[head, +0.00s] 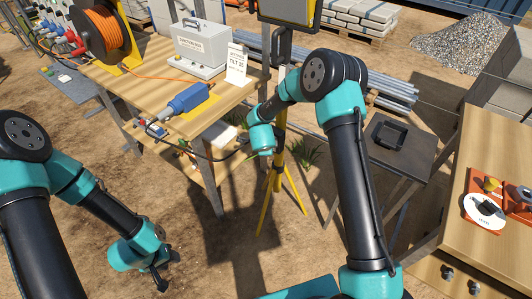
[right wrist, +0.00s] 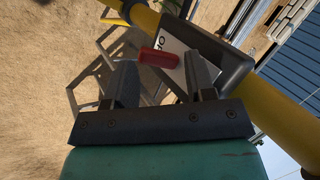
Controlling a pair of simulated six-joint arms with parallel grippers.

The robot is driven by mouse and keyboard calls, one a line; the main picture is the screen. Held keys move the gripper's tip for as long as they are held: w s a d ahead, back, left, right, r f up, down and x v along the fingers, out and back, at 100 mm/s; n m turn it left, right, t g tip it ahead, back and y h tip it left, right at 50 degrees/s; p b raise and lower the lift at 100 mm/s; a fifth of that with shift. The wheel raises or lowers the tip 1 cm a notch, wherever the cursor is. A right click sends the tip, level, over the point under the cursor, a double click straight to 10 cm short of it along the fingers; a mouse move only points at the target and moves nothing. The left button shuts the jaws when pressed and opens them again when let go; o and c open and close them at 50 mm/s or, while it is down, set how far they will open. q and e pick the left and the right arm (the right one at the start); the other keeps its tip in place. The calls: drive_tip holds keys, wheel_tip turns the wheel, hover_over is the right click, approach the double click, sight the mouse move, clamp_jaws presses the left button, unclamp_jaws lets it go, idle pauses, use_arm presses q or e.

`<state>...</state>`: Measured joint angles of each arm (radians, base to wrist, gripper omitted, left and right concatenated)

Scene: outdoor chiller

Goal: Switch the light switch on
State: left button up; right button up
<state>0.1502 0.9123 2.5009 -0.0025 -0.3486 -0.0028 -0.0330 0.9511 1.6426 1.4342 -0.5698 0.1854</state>
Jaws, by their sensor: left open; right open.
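The light switch is a red lever (right wrist: 158,58) on a white plate marked "O" (right wrist: 170,42). The plate is on a dark box (right wrist: 222,58) fixed to yellow tubing, seen in the right wrist view. My right gripper (right wrist: 160,75) is open, with its fingers on either side of the lever's line; contact cannot be told. In the head view my right wrist (head: 262,137) is in front of the yellow tripod (head: 277,180), and the lever is hidden. My left gripper (head: 160,280) is open and empty, low over the dirt at lower left.
A wooden bench (head: 145,65) at the upper left holds an orange cable reel (head: 103,30), a grey case (head: 201,42) and a blue connector (head: 187,100). A dark stand (head: 415,155) and another wooden bench (head: 490,160) are at right. Work lamp (head: 290,10) tops the tripod.

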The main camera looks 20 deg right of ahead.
drive_tip(key=shift+w+r, duration=0.25)
drive_tip(key=shift+r, duration=0.05)
drive_tip(key=o, duration=0.4)
drive_tip(key=shift+v, duration=0.95)
drive_tip(key=shift+s+v, duration=0.25)
drive_tip(key=shift+v, duration=2.2)
drive_tip(key=shift+f, duration=0.15)
drive_tip(key=v, duration=1.7)
drive_tip(key=shift+s+a, duration=0.15)
drive_tip(key=shift+s, duration=0.1)
